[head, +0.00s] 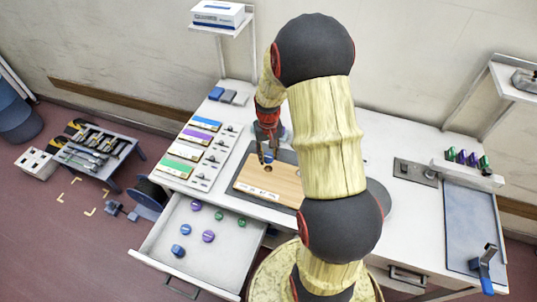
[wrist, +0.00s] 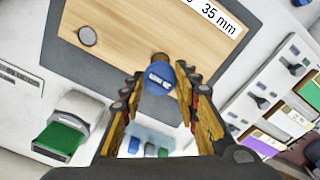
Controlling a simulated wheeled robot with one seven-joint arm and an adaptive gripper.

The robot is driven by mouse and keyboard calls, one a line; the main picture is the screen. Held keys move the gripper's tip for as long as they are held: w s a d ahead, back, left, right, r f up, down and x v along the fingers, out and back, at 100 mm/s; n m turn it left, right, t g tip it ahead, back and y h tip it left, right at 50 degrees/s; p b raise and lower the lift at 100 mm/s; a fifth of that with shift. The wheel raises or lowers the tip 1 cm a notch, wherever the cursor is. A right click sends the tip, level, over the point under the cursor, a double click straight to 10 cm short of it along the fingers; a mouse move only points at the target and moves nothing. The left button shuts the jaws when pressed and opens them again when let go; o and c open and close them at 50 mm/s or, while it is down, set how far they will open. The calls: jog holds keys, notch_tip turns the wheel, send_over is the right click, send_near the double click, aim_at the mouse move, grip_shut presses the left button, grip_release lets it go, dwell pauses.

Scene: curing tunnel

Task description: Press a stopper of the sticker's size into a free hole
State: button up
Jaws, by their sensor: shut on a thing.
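My gripper (wrist: 160,80) is shut on a blue stopper (wrist: 158,76) with a white label too small to read. In the head view my gripper (head: 268,152) is over the far part of a wooden board (head: 283,186). The board also shows in the wrist view (wrist: 125,40), with a white sticker (wrist: 212,16) reading 35 mm. A brown round edge, perhaps a hole (wrist: 160,57), shows just beyond the stopper; I cannot tell whether the stopper touches it. A grey-ringed round spot (wrist: 87,36) is elsewhere on the board.
An open drawer (head: 163,217) holds several loose stoppers, purple, green and blue (head: 178,250). Labelled panels with blue, purple and green strips (head: 190,148) lie left of the board. A rack (head: 466,170) with purple and green pieces and a blue-grey tray (head: 470,225) stand at right.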

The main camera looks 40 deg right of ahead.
jog(key=shift+f+b, duration=1.4)
jog(key=shift+f, duration=1.1)
jog(key=shift+f, duration=0.7)
dwell(0.7)
jog(key=o, duration=1)
jog(key=o, duration=0.5)
jog(key=shift+r, duration=0.1)
jog(key=shift+s+r+p, duration=0.1)
jog(key=shift+r+p, duration=2.15)
jog(key=shift+r, duration=1.15)
